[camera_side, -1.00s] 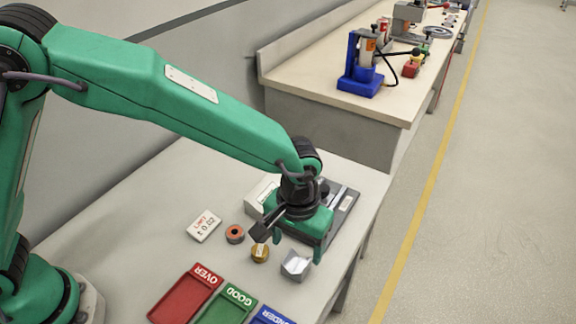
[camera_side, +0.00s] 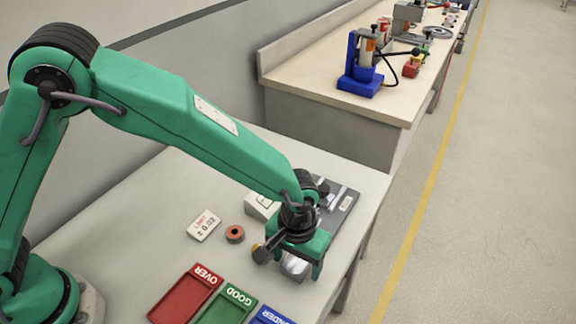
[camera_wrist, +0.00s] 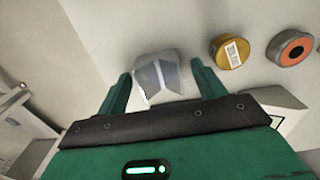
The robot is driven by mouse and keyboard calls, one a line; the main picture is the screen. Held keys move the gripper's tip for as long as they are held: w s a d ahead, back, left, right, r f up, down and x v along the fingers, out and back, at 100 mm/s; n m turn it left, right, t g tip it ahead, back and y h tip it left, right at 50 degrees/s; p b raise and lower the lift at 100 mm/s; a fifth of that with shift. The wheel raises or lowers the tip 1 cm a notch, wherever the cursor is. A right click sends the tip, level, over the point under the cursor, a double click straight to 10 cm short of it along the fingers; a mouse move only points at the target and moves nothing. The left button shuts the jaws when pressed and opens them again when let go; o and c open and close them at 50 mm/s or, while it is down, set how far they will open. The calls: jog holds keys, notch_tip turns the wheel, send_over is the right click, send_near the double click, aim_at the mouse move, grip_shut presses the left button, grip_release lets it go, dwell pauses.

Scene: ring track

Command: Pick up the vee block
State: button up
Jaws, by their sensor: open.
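The vee block (camera_side: 294,267) is a small silver-grey metal block with a V-shaped groove, on the table near its right edge. In the side view my gripper (camera_side: 294,268) is low over it and hides part of it. In the wrist view the vee block (camera_wrist: 160,75) lies between and slightly beyond the two green fingers of my gripper (camera_wrist: 160,84). The fingers are open, with a visible gap on each side of the block. I cannot tell how far down they reach.
A brass round piece (camera_wrist: 230,50) and an orange-centred ring (camera_side: 235,234) sit close by. A white limit card (camera_side: 204,225) lies to the left. Red (camera_side: 186,293), green (camera_side: 226,306) and blue (camera_side: 268,316) trays are in front. A dark grey plate (camera_side: 343,205) lies behind my gripper.

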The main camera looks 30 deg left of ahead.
aim_at(297, 266)
jog(key=shift+c, duration=0.2)
jog(key=c, duration=1.4)
jog(key=shift+r, duration=0.15)
jog(key=shift+r, duration=0.9)
notch_tip(297, 266, up, 2)
jog(key=shift+r, duration=0.2)
jog(key=s+d+r, duration=0.3)
jog(key=s+r, duration=0.3)
jog(key=s, duration=0.5)
jog(key=shift+d+r, duration=0.25)
jog(key=shift+r, duration=0.05)
